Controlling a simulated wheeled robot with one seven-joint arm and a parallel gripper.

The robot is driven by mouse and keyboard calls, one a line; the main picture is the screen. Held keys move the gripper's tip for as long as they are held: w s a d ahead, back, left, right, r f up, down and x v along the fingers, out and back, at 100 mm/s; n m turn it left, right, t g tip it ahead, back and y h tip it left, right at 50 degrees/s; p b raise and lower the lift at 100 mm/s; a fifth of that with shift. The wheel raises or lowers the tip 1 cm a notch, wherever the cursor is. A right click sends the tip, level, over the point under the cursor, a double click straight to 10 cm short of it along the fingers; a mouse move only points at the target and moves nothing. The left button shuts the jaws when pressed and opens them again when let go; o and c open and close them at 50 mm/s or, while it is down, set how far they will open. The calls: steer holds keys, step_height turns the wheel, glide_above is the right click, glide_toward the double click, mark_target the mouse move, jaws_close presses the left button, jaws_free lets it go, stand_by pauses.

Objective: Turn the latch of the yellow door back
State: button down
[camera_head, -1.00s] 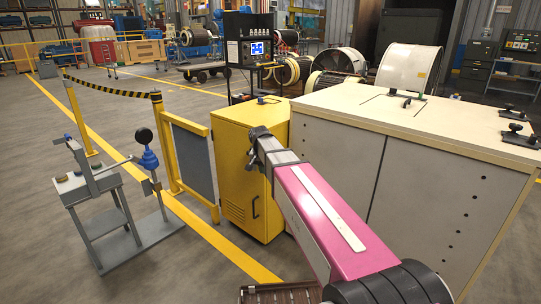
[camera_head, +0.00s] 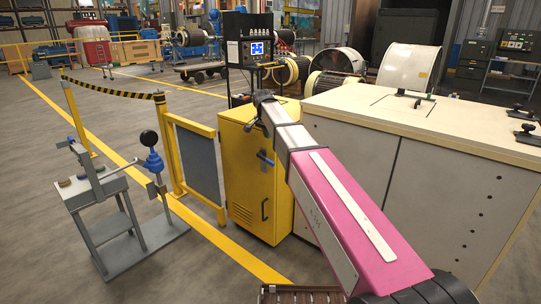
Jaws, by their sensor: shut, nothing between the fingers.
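The yellow cabinet (camera_head: 237,165) stands left of centre, with its door facing me. A blue latch handle (camera_head: 265,158) shows on the door's upper part, slanting down to the right. A dark pull handle (camera_head: 264,209) is lower on the same door. My gripper (camera_head: 255,119) is at the end of my pink and grey arm, in front of the cabinet's top edge and above the latch in the picture. It is shut and empty, and looks apart from the latch. Its fingertips are small and dark; their depth to the door is hard to tell.
A large cream cabinet (camera_head: 345,160) stands close on the right, partly behind my arm. A yellow-framed grey panel (camera_head: 197,163) is left of the yellow cabinet. Open floor lies in front.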

steer(key=shift+s+a+x, duration=0.1)
steer(key=shift+a+x, duration=0.05)
steer(key=shift+x, duration=2.15)
steer(key=shift+s+a+x, duration=0.1)
steer(key=shift+a+x, duration=0.1)
steer(key=shift+x, duration=2.05)
steer(key=shift+s+a+x, duration=0.1)
steer(key=shift+a+x, duration=0.05)
steer(key=shift+x, duration=2.15)
steer(key=shift+f, duration=0.25)
